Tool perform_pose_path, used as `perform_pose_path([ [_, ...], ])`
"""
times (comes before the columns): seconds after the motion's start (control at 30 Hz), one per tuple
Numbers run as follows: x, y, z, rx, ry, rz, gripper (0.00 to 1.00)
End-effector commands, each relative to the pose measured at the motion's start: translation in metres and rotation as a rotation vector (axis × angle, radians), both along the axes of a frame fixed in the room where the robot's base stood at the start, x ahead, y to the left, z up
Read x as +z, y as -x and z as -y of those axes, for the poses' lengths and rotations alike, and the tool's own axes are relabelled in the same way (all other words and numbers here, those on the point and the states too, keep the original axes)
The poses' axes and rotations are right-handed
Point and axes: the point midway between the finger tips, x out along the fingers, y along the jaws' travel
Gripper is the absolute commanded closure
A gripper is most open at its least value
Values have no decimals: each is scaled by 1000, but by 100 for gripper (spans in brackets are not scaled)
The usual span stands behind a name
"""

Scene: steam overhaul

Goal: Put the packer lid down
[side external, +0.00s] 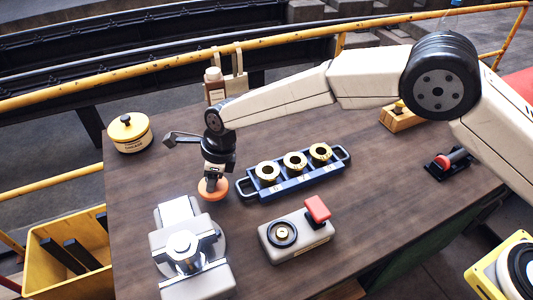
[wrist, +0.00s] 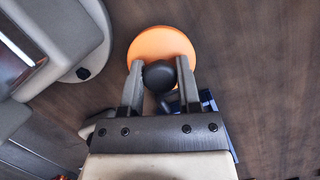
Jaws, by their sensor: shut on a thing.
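The packer lid looks like an orange disc (side external: 213,190) with a dark round knob; the disc also shows in the wrist view (wrist: 160,42). My gripper (side external: 214,177) points down over the table and is shut on the knob. In the wrist view its two fingers (wrist: 160,66) sit on either side of the black knob. The lid is roughly level, low over the wooden table between the grey machine and the blue tray. I cannot tell whether its underside touches the table.
A grey vise-like machine (side external: 186,248) stands at front left. A blue tray (side external: 290,189) with three brass rings is close on the right. A grey box with a red lever (side external: 296,236) is in front of it. A cream tin (side external: 130,133) stands at back left. Bare table (side external: 150,180) lies left of the lid.

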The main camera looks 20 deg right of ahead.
Motion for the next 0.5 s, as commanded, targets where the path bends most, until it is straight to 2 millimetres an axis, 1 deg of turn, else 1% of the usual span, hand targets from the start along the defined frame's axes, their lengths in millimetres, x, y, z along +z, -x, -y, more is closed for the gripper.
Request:
perform_pose_path([
  [0.3, -30, -2, -2, 1, 0, 0, 100],
  [0.5, -34, -3, -2, 1, 0, 2, 100],
])
